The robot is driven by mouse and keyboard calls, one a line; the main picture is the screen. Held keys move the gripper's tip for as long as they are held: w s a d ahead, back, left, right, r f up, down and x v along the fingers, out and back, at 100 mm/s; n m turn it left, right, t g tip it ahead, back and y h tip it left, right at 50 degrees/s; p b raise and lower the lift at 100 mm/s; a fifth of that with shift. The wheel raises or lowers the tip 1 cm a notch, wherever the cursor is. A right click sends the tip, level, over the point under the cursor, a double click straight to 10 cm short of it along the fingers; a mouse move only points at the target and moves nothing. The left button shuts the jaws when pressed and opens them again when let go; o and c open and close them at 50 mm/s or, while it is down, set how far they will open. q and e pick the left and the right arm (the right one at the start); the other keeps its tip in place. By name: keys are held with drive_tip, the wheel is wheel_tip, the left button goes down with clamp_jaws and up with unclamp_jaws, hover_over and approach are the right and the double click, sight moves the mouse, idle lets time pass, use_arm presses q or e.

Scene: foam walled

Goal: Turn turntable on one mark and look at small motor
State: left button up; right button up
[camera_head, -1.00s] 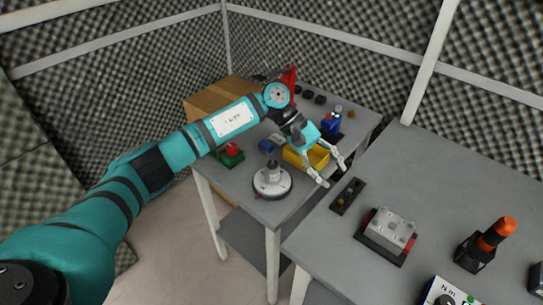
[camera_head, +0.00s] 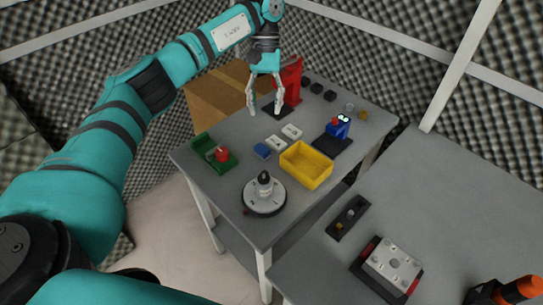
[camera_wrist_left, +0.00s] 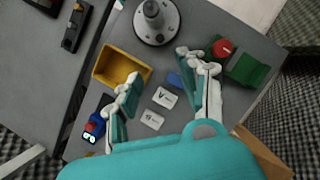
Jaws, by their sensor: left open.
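The turntable (camera_head: 263,208) is a round white disc on the front part of the far grey table. A small grey motor with a dark top (camera_head: 265,184) stands upright at its middle. In the left wrist view, the turntable (camera_wrist_left: 171,33) is at the top, with the motor (camera_wrist_left: 151,10) seen from above and cut by the frame edge. Marks on the disc are too small to read. My left gripper (camera_head: 266,108) is open and empty over the back of the table, well apart from the turntable. It also shows in the wrist view (camera_wrist_left: 158,66).
A yellow bin (camera_head: 306,166), a blue block (camera_head: 262,151), white labelled pieces (camera_head: 276,142), a green holder with a red knob (camera_head: 221,156), a blue device (camera_head: 338,128) and a red stand (camera_head: 291,80) surround it. A nearer table (camera_head: 440,210) is at right.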

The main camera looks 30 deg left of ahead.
use_arm(q)
drive_tip(key=p+x, duration=0.1)
drive_tip(key=x, duration=0.9)
drive_tip(key=p+x, duration=0.1)
drive_tip(key=x, duration=0.5)
drive_tip(key=shift+s+p, duration=0.3)
drive_tip(key=shift+s+f, duration=0.1)
drive_tip(key=shift+f, duration=0.25)
drive_tip(key=shift+s+d+f, duration=0.1)
drive_tip(key=shift+f, duration=0.1)
clamp_jaws()
use_arm(e)
drive_tip(key=s+r, duration=0.2)
drive_tip(key=s, duration=0.1)
drive_tip(key=shift+s+d+r, duration=0.15)
drive_tip(key=shift+s+r, duration=0.05)
drive_tip(key=shift+r, duration=0.1)
